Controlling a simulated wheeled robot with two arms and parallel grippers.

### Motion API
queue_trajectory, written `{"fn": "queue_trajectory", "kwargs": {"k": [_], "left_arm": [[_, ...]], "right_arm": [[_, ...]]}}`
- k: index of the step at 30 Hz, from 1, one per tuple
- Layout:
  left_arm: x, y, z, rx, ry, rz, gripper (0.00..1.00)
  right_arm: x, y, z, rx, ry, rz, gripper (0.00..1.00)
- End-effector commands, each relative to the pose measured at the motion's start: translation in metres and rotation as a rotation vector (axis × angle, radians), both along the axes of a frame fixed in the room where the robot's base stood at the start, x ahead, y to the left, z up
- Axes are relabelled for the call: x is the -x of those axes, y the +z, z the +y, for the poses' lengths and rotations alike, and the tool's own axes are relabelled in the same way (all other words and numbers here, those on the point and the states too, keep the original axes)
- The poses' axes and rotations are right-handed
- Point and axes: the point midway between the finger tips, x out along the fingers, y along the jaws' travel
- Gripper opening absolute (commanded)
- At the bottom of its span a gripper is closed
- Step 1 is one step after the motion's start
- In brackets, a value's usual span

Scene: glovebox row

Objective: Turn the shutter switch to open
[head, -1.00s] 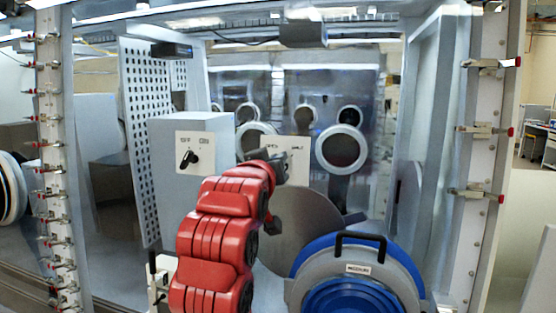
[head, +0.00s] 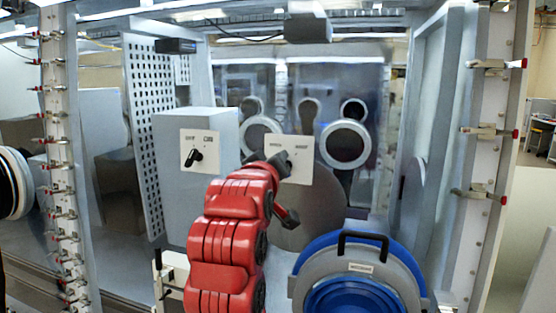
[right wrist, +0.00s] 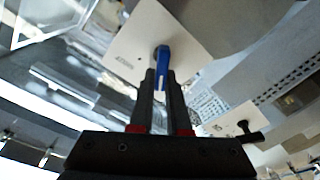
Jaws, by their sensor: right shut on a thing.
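The shutter switch has a blue handle (right wrist: 162,62) on a pale plate (right wrist: 190,30) in the right wrist view. My right gripper (right wrist: 164,78) has its two black fingers close on either side of that handle and is shut on it. In the head view the plate (head: 303,160) stands right of the grey box, with a small label on each side that I cannot read surely. My red right arm reaches up to it, and the gripper (head: 281,163) hides the handle there. Which label the handle points to cannot be told. My left gripper is out of view.
A grey box (head: 172,205) carries another plate with a black switch (head: 194,157), left of my arm. A blue and grey round port (head: 350,268) with a black handle stands at the lower right. A perforated panel (head: 145,95) is behind the box.

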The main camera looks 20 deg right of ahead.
Motion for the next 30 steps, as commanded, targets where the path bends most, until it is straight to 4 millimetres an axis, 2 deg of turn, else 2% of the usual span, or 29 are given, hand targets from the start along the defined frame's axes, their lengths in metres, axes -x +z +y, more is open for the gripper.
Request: {"fn": "queue_trajectory", "kwargs": {"k": [3,4,8,20,23,30], "left_arm": [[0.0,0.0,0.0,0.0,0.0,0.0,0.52],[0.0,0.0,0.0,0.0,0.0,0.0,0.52],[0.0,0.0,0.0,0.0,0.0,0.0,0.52],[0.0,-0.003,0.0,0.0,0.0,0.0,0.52],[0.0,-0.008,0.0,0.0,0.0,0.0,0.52],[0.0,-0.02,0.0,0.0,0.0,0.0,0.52]], "right_arm": [[0.0,0.0,0.001,0.0,0.002,0.001,0.0],[0.0,0.0,0.001,0.0,0.002,0.001,0.2],[0.0,0.0,0.0,0.0,0.001,0.0,0.44],[0.006,0.0,0.004,0.0,0.001,-0.002,0.45],[0.019,-0.001,0.012,-0.002,0.003,-0.003,0.45],[0.07,0.0,0.044,-0.002,0.008,-0.002,0.45]]}}
